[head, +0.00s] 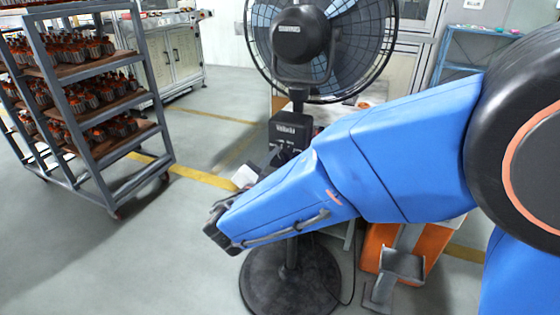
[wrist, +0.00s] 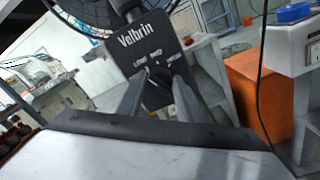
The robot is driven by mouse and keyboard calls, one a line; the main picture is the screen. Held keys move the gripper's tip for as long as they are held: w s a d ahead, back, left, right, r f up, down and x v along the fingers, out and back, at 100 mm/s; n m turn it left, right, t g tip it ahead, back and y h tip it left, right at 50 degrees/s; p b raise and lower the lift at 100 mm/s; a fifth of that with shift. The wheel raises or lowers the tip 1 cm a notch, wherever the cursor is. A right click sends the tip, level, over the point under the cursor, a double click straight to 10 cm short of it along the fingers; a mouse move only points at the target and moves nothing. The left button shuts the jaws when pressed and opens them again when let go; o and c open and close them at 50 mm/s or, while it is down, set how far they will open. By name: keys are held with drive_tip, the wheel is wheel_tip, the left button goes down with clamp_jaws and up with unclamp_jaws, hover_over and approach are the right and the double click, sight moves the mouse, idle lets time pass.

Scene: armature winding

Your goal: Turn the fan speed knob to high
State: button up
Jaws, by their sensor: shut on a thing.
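The pedestal fan (head: 290,30) stands in front of me, with a black control box (head: 290,128) below its head. In the wrist view the box (wrist: 150,42) shows the name "Velbrin" and a row of speed labels; LOW and MID are readable, and the right one looks like HIGH. The dark fan speed knob (wrist: 157,84) is below the labels. My gripper (wrist: 158,78) has a finger on each side of it and is shut on it. The fingers partly hide the knob, and I cannot tell which label it points to. In the head view my blue arm reaches across to the box.
A grey rack (head: 150,75) with shelves of armatures stands at left. The fan's round base (head: 270,285) is on the floor below my arm. An orange stand (head: 385,245) is right of the fan. The floor between rack and fan is clear.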

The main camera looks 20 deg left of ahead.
drive_tip(key=m, duration=0.4)
drive_tip(key=shift+d+f+m, duration=0.1)
drive_tip(key=shift+m, duration=0.2)
drive_tip(key=m, duration=0.3)
drive_tip(key=shift+m, duration=0.3)
drive_tip(key=m, duration=0.4)
drive_tip(key=shift+f, duration=0.15)
drive_tip(key=shift+f+m, duration=0.1)
drive_tip(key=shift+m, duration=2.1)
drive_tip(key=o, duration=1)
drive_tip(key=s, duration=0.5)
drive_tip(key=s+a, duration=0.1)
drive_tip(key=s, duration=1.1)
drive_tip(key=shift+s+a, duration=0.15)
drive_tip(key=shift+s, duration=0.05)
